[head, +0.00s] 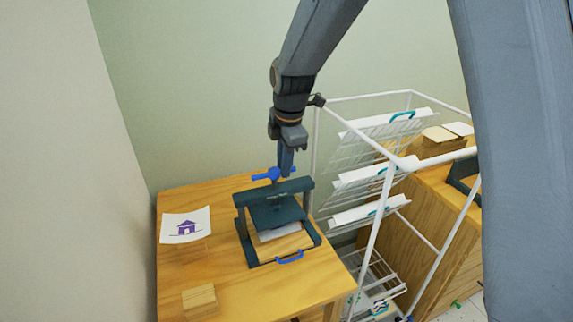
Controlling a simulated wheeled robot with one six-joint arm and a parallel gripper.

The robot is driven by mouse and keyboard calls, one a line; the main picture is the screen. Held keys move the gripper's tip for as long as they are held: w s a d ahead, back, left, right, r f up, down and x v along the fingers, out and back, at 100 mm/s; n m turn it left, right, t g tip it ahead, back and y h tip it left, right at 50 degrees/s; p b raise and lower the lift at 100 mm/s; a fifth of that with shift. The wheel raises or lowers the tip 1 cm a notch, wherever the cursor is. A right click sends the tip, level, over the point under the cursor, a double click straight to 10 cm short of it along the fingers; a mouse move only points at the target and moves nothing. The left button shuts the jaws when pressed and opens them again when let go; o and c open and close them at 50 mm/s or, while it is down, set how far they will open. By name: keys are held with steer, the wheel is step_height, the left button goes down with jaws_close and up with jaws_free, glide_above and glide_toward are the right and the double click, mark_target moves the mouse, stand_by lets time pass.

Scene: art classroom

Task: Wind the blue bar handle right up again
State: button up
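The blue bar handle (267,175) sits on top of a small dark teal press (308,184) on the wooden table. It runs roughly left to right in the head view. The press's dark plate (272,213) hangs inside the frame, over a pale sheet (279,232) on the bed; the gap between them is hard to judge. My gripper (286,172) points down at the handle, its fingers overlapping the bar right of its middle. The fingers look like one narrow shape, so whether they grip the bar is unclear.
A print of a purple house (186,226) and a wooden block (199,301) lie on the table (232,291). A blue pull (289,257) is at the press's front. A white wire drying rack (372,248) stands close on the right, before a wooden cabinet (428,197).

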steer(key=o, duration=0.3)
steer(key=shift+r, duration=0.1)
steer(key=shift+s+d+r+b, duration=0.1)
steer(key=shift+s+r+b, duration=0.25)
steer(key=shift+r, duration=0.9)
steer(key=shift+s+d+r+b, duration=0.1)
steer(key=shift+r+b, duration=0.35)
steer(key=shift+r, duration=0.8)
steer(key=shift+s+d+r+b, duration=0.1)
steer(key=shift+s+r+b, duration=0.25)
steer(key=shift+r, duration=0.9)
steer(key=s+d+f+m, duration=0.5)
steer(key=s+d+m, duration=0.1)
steer(key=m, duration=0.1)
steer(key=s+d+f+m+b, duration=0.1)
steer(key=s+d+f+m, duration=0.4)
steer(key=s+d+m, duration=0.1)
steer(key=s+d+f+m+b, duration=0.1)
steer(key=s+d+f+m, duration=0.4)
steer(key=m, duration=0.4)
steer(key=shift+s+d+f+g+h, duration=0.1)
steer(key=shift+s+d+g+h, duration=0.15)
steer(key=shift+s, duration=0.35)
steer(key=shift+s+d+f+g+h, duration=0.15)
steer(key=shift+s+d, duration=0.15)
steer(key=shift+s, duration=0.25)
steer(key=shift+r, duration=0.1)
